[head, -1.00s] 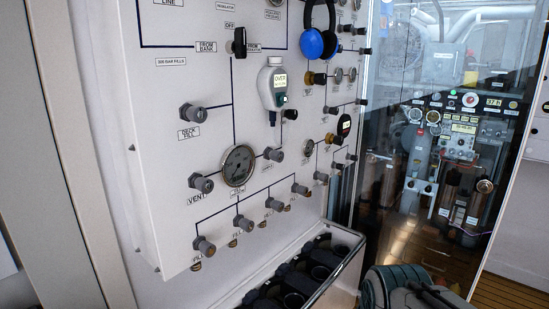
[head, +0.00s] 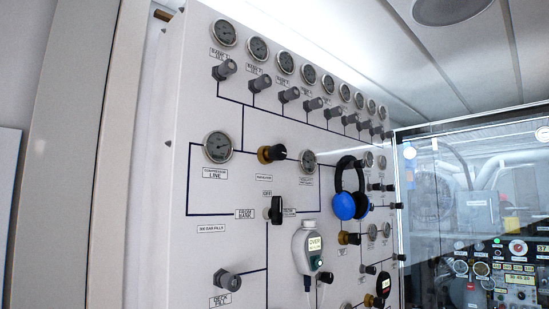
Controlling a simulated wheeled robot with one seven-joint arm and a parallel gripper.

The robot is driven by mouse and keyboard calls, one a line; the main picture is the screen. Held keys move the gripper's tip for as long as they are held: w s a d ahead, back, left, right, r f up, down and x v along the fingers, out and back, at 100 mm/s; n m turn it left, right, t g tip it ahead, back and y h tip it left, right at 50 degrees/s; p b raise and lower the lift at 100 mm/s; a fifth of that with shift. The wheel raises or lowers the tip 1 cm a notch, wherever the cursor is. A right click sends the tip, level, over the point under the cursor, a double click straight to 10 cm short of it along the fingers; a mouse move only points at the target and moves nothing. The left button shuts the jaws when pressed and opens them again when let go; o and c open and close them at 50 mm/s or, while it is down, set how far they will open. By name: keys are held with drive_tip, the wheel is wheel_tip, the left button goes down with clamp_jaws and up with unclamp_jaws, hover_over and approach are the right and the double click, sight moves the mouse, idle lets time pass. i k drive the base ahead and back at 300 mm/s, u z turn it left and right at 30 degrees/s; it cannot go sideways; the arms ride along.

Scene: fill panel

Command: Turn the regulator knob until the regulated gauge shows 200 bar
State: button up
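The regulator knob (head: 273,153) is a black knob on a brass stem, on the white panel above a small label that seems to read "REGULATOR". Just right of it is a round dark-faced gauge (head: 308,161), whose label seems to read "REGULATED PRESSURE". Its needle is too small to read. Left of the knob is the similar compressor line gauge (head: 218,147). My gripper is not in view.
Several gauges (head: 258,49) and grey valve knobs (head: 261,83) line the panel's top. A black selector handle (head: 276,210) sits below the regulator. Blue headphones (head: 344,205) and an analyser (head: 308,246) hang on the panel. A glass partition (head: 428,180) stands at right.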

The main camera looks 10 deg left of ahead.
sight(277, 152)
drive_tip(key=z, duration=0.1)
drive_tip(key=k, duration=0.4)
drive_tip(key=u, duration=0.75)
drive_tip(key=i, duration=0.95)
drive_tip(key=z, duration=0.2)
